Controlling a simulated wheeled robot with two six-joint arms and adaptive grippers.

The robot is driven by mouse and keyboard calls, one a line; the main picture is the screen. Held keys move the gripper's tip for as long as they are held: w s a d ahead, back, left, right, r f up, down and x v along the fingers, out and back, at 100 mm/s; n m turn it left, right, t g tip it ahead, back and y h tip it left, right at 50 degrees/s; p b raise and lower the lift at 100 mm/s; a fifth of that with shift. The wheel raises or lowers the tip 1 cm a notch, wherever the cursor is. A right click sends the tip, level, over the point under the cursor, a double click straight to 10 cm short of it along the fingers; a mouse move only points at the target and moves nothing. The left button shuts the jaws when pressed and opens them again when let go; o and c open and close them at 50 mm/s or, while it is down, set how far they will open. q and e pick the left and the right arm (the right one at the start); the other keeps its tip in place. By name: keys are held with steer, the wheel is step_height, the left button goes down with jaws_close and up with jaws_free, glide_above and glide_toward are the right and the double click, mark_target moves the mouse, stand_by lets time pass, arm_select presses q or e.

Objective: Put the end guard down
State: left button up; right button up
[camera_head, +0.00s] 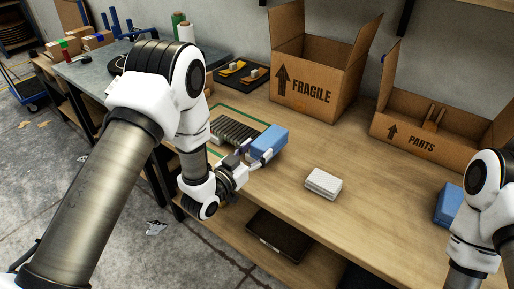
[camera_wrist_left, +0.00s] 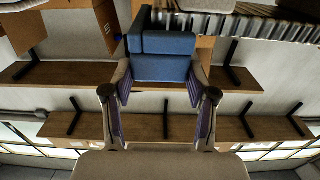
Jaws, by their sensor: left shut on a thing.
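The end guard, a blue block (camera_head: 268,142), is held by my left gripper (camera_head: 252,162) near the front of the workbench. In the left wrist view the blue block (camera_wrist_left: 163,62) sits between the two fingers (camera_wrist_left: 160,95), which are shut on it. It is right beside the right end of a row of dark ribbed pieces (camera_head: 236,131) on the bench; I cannot tell whether it touches them or the bench. A second blue block (camera_head: 446,204) lies at the right, partly hidden by my right arm. My right gripper is out of view.
A white box (camera_head: 323,184) lies on the bench to the right. Open cartons marked FRAGILE (camera_head: 312,84) and PARTS (camera_head: 424,140) stand at the back. Bench between the white box and cartons is clear.

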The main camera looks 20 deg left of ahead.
arm_select(q)
steer(key=shift+w+f, duration=0.4)
steer(key=shift+f, duration=0.15)
steer(key=o, duration=0.8)
steer(key=shift+s+r, duration=0.15)
steer(key=shift+s, duration=0.05)
steer(key=shift+o, duration=0.6)
steer(key=shift+s+r, duration=0.1)
steer(key=shift+s, duration=0.05)
steer(key=v, duration=1.2)
steer(key=s+f+n+g+y, duration=0.1)
steer(key=s+f+g+y, duration=0.35)
steer(key=f, duration=0.95)
steer(key=s+a+f+n+g+y, duration=0.1)
steer(key=s+f+g, duration=0.4)
steer(key=s, duration=0.4)
steer(key=s+a+f+n+g, duration=0.2)
steer(key=s+f+g, duration=0.4)
steer(key=s, duration=0.4)
steer(key=shift+s+a+f+g+y, duration=0.25)
steer(key=shift+g+y, duration=0.1)
steer(key=shift+g, duration=0.4)
